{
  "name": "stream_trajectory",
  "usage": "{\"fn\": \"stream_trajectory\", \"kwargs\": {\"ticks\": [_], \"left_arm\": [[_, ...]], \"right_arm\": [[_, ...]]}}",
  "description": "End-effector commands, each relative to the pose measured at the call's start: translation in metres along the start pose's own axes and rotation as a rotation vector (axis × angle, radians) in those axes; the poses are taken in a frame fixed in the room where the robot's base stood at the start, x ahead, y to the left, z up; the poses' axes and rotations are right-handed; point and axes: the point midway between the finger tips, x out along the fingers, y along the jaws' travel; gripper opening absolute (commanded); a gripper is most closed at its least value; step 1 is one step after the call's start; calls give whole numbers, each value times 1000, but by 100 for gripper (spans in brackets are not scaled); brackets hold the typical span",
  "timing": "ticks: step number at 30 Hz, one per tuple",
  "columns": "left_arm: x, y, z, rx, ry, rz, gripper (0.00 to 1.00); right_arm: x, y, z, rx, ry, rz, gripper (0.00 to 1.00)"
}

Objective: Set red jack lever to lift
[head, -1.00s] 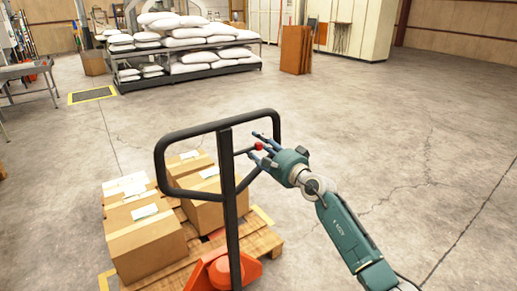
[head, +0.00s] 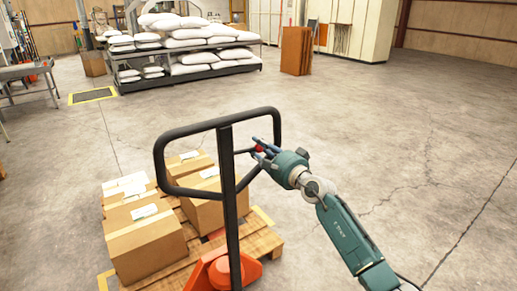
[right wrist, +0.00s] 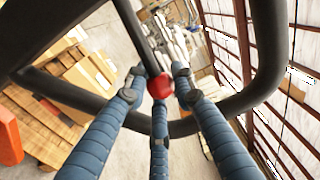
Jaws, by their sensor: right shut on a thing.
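The red jack lever knob (head: 259,148) sits at the end of a thin dark rod inside the black handle loop (head: 215,126) of the pallet jack. My right gripper (head: 262,149) reaches in from the right, and its fingers are closed around the knob. In the right wrist view the blue fingers of the right gripper (right wrist: 158,92) surround the red knob (right wrist: 160,86), with the rod running up from it. The pallet jack's orange base (head: 222,270) shows at the bottom of the head view. My left gripper is not in view.
Cardboard boxes (head: 145,238) rest on a wooden pallet (head: 262,243) behind the handle. A rack of white sacks (head: 190,45) stands at the back. Brown panels (head: 296,50) stand near cabinets. The concrete floor to the right is clear.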

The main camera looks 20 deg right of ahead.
Motion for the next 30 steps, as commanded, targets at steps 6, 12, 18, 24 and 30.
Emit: {"fn": "stream_trajectory", "kwargs": {"ticks": [6, 12, 18, 24, 30], "left_arm": [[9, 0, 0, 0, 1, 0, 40], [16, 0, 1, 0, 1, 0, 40], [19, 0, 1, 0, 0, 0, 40], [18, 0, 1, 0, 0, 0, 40], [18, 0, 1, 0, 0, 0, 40]], "right_arm": [[0, 10, -2, 0, 3, 0, 5], [-1, 18, -2, 0, 4, 1, 5], [-1, 21, -3, 0, 5, 2, 34], [-1, 21, -3, 0, 5, 2, 44], [0, 21, -2, 0, 3, 3, 44]]}}
